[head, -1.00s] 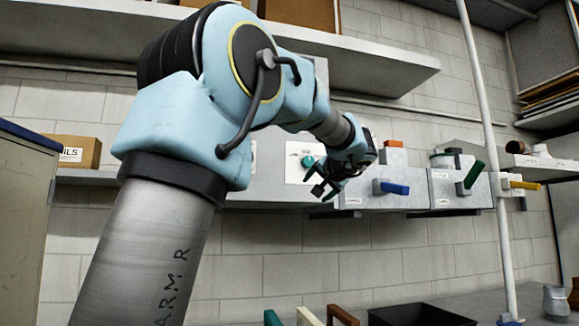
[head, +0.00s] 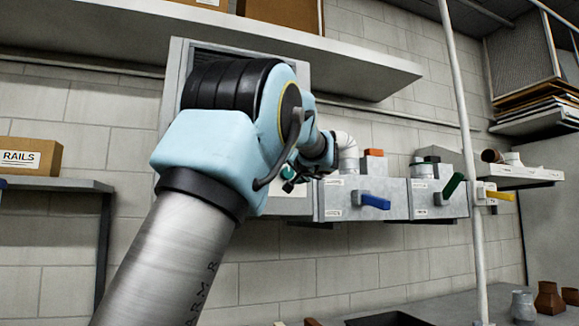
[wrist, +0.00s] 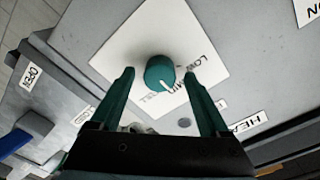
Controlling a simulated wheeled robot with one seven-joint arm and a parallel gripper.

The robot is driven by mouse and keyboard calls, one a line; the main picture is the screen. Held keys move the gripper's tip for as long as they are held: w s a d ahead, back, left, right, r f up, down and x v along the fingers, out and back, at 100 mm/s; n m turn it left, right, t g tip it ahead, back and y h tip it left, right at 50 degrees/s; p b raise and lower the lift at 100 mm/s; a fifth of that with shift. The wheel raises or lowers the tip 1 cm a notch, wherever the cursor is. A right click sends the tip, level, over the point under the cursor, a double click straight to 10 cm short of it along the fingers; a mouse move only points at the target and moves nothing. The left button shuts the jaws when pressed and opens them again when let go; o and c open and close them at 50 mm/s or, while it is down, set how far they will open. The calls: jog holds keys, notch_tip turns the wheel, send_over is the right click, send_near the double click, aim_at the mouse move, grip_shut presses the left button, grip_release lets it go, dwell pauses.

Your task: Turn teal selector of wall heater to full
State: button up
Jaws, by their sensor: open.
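The teal selector (wrist: 160,72) is a round knob with a white pointer line, on a white plate (wrist: 130,45) of the wall heater (wrist: 88,22). In the wrist view the pointer slants to the lower right. LOW and MID are partly readable beside the knob; other lettering below it is partly hidden. My gripper (wrist: 160,75) is open, with one teal finger on each side of the knob and visible gaps; depth is hard to judge. In the head view a teal bit of the selector (head: 288,172) shows beside my wrist, and my arm hides most of the heater (head: 174,100).
A vertical pipe (head: 462,120) stands in front. A shelf (head: 300,45) runs above.

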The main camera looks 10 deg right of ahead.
jog(key=shift+w, duration=0.25)
grip_shut()
dwell(0.6)
